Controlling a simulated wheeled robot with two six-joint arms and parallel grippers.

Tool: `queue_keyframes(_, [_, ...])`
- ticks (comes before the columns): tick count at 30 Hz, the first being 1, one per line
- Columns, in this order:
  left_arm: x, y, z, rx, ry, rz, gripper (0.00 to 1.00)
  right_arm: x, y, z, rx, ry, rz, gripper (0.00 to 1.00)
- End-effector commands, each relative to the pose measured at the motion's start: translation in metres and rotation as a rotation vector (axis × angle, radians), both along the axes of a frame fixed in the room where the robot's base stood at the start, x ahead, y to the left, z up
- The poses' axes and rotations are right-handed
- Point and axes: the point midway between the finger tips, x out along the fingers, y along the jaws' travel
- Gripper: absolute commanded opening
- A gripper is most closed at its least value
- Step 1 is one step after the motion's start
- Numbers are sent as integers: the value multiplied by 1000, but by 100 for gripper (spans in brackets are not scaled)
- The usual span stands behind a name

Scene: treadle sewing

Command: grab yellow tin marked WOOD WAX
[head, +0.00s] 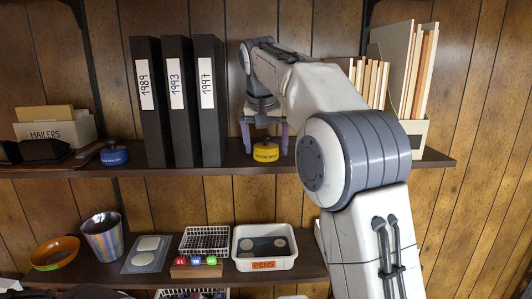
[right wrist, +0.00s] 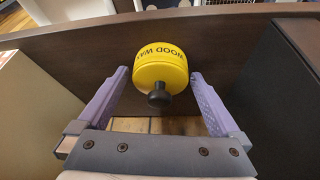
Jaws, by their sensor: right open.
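The yellow tin (head: 265,152) with a dark knob on its lid stands on the upper shelf, to the right of the black binders. In the right wrist view the tin (right wrist: 160,68) shows the lettering "WOOD WA" on its side. My right gripper (head: 264,145) comes down from above, with its purple fingers on either side of the tin. In the right wrist view the gripper (right wrist: 155,85) is open, and a gap shows between the tin and each fingertip. My left gripper is not in view.
Black binders (head: 177,105) stand close left of the tin. File folders (head: 405,75) stand to the right, partly behind my right arm. A blue tin (head: 114,153) sits farther left on the upper shelf (head: 215,165). The lower shelf (head: 310,272) holds a white tray (head: 240,262) and a bowl (head: 55,252).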

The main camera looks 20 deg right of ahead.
Motion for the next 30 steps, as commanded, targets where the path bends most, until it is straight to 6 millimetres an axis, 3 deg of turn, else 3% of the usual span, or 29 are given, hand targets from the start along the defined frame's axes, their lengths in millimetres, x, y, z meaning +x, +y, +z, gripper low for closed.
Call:
queue_keyframes(2, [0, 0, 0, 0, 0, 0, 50, 0, 0, 0, 0, 0, 0, 100])
queue_keyframes(6, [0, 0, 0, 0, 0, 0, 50, 0, 0, 0, 0, 0, 0, 46])
queue_keyframes(9, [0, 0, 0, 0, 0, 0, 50, 0, 0, 1, 0, -1, 0, 16])
queue_keyframes(22, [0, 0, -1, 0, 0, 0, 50, 1, 0, 7, -1, -1, 1, 16])
queue_keyframes(30, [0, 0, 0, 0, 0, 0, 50, 2, 0, 33, -1, -4, 0, 16])
